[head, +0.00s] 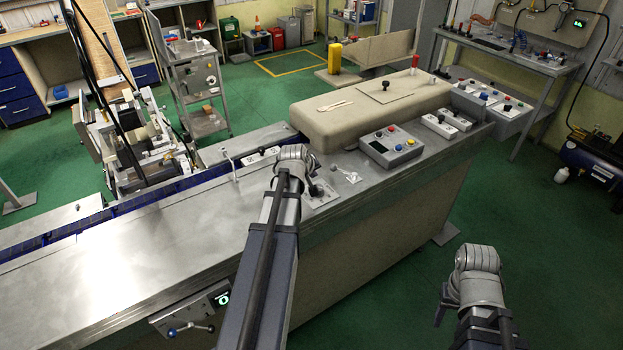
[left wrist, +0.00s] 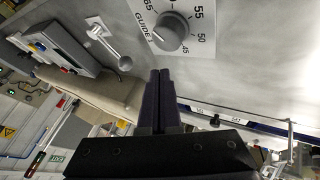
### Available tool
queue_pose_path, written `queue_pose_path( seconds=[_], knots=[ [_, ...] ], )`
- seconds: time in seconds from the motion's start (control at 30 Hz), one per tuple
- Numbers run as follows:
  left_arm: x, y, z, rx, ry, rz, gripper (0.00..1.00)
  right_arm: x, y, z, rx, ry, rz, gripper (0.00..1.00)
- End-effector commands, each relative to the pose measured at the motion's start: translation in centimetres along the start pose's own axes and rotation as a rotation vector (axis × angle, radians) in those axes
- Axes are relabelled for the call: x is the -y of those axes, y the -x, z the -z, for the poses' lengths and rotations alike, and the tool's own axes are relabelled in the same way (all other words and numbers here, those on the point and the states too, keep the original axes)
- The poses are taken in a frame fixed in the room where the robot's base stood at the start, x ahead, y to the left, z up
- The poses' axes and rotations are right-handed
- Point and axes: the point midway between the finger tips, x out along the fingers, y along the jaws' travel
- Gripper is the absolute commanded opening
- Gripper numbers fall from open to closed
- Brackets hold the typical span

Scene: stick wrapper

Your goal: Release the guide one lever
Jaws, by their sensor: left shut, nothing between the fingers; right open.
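The guide one dial (left wrist: 167,32), a round grey knob on a white scale plate lettered GUIDE 1, is at the top of the left wrist view. Its plate (head: 322,199) shows partly in the head view. A small lever (left wrist: 110,46) with a ball end stands on a white plate to the left of the dial; it also shows in the head view (head: 349,176). My left gripper (left wrist: 160,73) is shut and empty, its tips just below the dial in that view, with no clear contact with dial or lever. My right gripper (head: 442,304) is open, low at the right, clear of the bench.
A grey button box (head: 391,146) and a beige padded block (head: 350,122) stand beyond the lever. The steel bench top (head: 130,255) is bare at the left. A second lever handle (head: 190,329) and a green display are on the bench's front face.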

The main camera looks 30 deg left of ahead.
Motion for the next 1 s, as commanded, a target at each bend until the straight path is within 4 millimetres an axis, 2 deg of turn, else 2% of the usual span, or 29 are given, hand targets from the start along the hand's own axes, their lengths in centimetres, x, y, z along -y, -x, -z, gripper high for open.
queue_pose_path(
  seconds=[0.03, 0.27, 0.3, 0.5, 0.7, 1.0],
  knots=[
    [0.2, -1.8, -0.2, 0.0, -0.001, 0.0, 0.0, 0.1, -1.5, 0.1, 0.0, 0.0, 0.0, 0.5],
    [0.1, -5.5, -0.1, 0.0, -0.001, -0.001, 0.0, 0.4, -4.3, 0.2, 0.0, -0.001, 0.0, 0.5],
    [-1.1, -5.0, 0.3, 0.001, -0.002, -0.002, 0.0, 0.3, -3.2, 0.2, 0.0, -0.001, 0.0, 0.5],
    [-3.1, -5.7, 0.4, 0.001, -0.001, -0.001, 0.0, 0.3, -2.8, 0.2, 0.0, 0.0, 0.0, 0.5],
    [-3.8, -5.9, 0.3, 0.001, 0.0, -0.001, 0.0, 0.3, -2.8, 0.2, 0.0, 0.0, 0.0, 0.5],
    [-3.8, -5.9, 0.3, 0.0, -0.001, -0.001, 0.0, 0.3, -2.8, 0.2, 0.0, 0.0, 0.0, 0.5]
  ],
)
